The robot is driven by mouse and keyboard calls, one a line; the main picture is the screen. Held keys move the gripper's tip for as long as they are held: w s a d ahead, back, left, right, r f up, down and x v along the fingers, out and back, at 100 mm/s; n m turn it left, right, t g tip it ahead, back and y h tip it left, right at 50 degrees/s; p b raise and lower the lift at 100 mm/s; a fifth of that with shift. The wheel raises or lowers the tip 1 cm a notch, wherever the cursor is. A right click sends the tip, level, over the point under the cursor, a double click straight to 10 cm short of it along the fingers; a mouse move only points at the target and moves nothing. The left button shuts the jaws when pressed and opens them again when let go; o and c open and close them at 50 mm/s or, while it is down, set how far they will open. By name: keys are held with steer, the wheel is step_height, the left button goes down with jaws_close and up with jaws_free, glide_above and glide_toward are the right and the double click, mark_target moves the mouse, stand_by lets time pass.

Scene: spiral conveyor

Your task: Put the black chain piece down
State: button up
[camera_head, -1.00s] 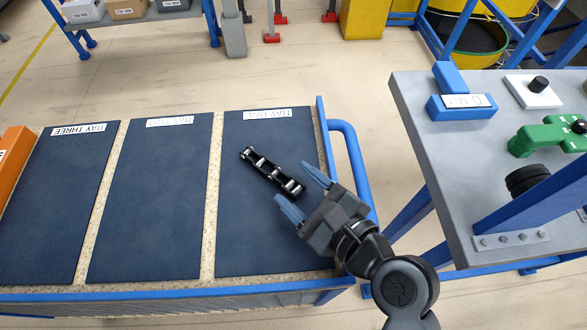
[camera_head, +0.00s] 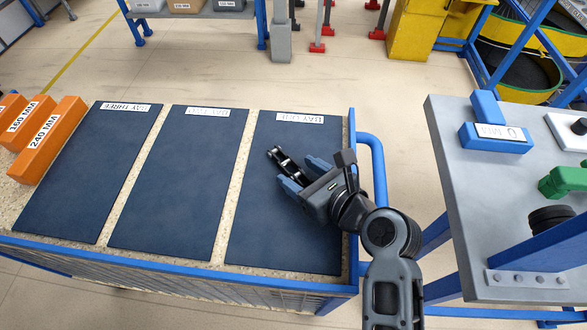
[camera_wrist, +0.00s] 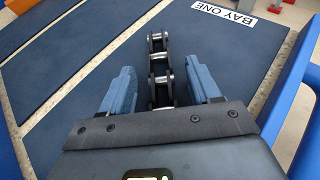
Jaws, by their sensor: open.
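The black chain piece (camera_head: 287,161) lies on the dark blue BAY ONE mat (camera_head: 265,230), slanting from upper left to lower right. In the wrist view the chain (camera_wrist: 159,62) runs away from me, with its near end between my two blue fingers. My gripper (camera_head: 302,174) is open over the mat's right side. In the wrist view a gap shows on the left between the chain and a finger; the right finger is very close to it, and I cannot tell if they touch. The chain's near end is partly hidden by my gripper.
Two more dark mats (camera_head: 175,180) lie to the left, bare. Orange blocks (camera_head: 50,140) stand at the table's left end. A blue rail (camera_head: 372,170) edges the table's right side. A grey workbench (camera_head: 460,200) with fixtures stands at the right.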

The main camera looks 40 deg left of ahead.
steer(key=shift+w+a+f, duration=0.1)
steer(key=shift+a+f, duration=0.15)
steer(key=shift+a, duration=0.35)
steer(key=shift+c, duration=0.3)
jaws_close()
